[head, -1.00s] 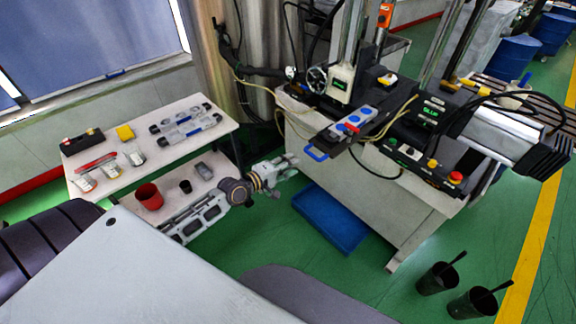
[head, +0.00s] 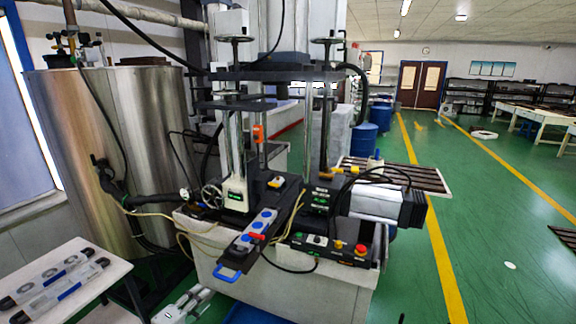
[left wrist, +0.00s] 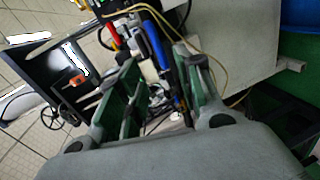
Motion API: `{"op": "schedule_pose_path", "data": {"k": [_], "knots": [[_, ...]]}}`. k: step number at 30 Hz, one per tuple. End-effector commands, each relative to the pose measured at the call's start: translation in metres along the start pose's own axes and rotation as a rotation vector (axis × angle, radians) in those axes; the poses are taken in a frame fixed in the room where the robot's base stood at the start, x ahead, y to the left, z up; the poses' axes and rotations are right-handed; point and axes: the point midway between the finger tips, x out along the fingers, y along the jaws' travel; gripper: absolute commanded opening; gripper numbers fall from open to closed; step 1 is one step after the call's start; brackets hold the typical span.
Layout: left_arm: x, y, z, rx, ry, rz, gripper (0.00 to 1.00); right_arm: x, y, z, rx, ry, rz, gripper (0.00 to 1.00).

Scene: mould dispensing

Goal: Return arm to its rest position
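My left gripper (head: 192,301) shows at the bottom edge of the head view, grey, in front of the machine's base and to the right of the white table. In the left wrist view its two green-grey fingers (left wrist: 163,92) stand apart with nothing held between them. Machine parts show through the gap, including a blue handle (left wrist: 155,45). The rest of my left arm lies below the head view. My right gripper is in neither view.
The moulding machine (head: 290,285) fills the middle, its blue-handled mould tray (head: 245,245) jutting forward. A steel tank (head: 140,130) stands behind left. A white table (head: 95,290) bears metal mould parts. Green floor (head: 490,220) is free at right.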

Motion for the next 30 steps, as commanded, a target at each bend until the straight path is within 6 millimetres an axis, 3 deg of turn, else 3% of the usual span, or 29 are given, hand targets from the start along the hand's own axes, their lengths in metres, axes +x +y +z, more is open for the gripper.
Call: {"op": "schedule_pose_path", "data": {"k": [8, 11, 14, 20, 30], "knots": [[0.000, -0.002, -0.002, 0.304, 0.007, -0.009, 0.35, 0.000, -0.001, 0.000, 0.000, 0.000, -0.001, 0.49], [0.000, -0.019, -0.010, 0.448, 0.017, -0.043, 0.35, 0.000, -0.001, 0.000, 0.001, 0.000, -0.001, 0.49], [-0.001, -0.048, -0.024, 0.599, 0.027, -0.103, 0.35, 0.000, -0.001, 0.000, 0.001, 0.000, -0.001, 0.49], [-0.013, -0.133, -0.058, 0.885, 0.013, -0.273, 0.35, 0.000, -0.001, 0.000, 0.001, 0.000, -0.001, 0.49], [-0.058, -0.277, -0.089, 1.191, -0.100, -0.546, 0.35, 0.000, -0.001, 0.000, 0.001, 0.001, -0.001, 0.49]]}}
